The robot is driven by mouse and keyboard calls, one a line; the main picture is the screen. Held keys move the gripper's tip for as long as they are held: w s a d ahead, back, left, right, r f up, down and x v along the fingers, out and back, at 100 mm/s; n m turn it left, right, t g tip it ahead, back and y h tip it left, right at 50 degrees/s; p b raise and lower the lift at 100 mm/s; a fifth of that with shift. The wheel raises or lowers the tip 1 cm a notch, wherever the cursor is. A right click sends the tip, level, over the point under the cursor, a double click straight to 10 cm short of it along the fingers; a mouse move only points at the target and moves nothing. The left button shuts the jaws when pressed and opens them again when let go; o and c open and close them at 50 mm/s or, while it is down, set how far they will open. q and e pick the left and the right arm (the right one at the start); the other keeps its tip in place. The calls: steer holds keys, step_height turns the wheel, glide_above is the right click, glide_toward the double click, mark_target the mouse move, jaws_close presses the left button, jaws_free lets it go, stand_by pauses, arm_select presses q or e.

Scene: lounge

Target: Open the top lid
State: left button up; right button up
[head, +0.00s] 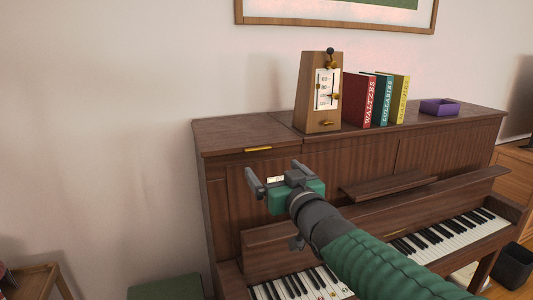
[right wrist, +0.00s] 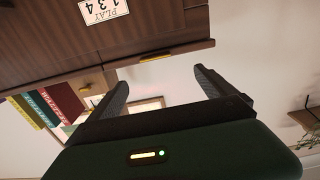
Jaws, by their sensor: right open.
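The brown upright piano (head: 225,185) has a flat top, and its left section is the top lid (head: 235,132), lying closed. A brass strip (head: 258,149) sits on the lid's front edge; it also shows in the right wrist view (right wrist: 170,55), where the piano appears upside down. My right gripper (head: 273,174) is open and empty, in front of the piano and just below the brass strip in the head view. In the right wrist view its two fingers (right wrist: 158,82) are spread, with the strip beyond them, apart from both. My left gripper is not in view.
The keyboard (head: 440,238) and music ledge (head: 385,186) jut out below. A green stool (head: 168,287) stands at lower left.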

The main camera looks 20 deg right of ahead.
glide_toward(258, 149)
steer(key=a, duration=0.3)
steer(key=w+d, duration=0.1)
steer(key=w, duration=0.1)
steer(key=w+d+p, duration=0.1)
steer(key=w+d, duration=0.1)
steer(key=w, duration=0.1)
steer(key=w+d+p, duration=0.1)
steer(key=w+d, duration=0.1)
steer(key=shift+w, duration=0.15)
steer(key=a, duration=0.2)
steer(key=shift+a+r, duration=0.2)
steer(key=shift+a, duration=0.05)
steer(key=shift+d, duration=0.15)
steer(key=c, duration=1.2)
steer(key=shift+a, duration=0.2)
jaws_close()
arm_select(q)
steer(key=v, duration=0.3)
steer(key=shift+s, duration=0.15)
arm_select(e)
steer(key=shift+d, duration=0.15)
steer(key=c, duration=0.9)
jaws_free()
steer(key=shift+f, duration=0.2)
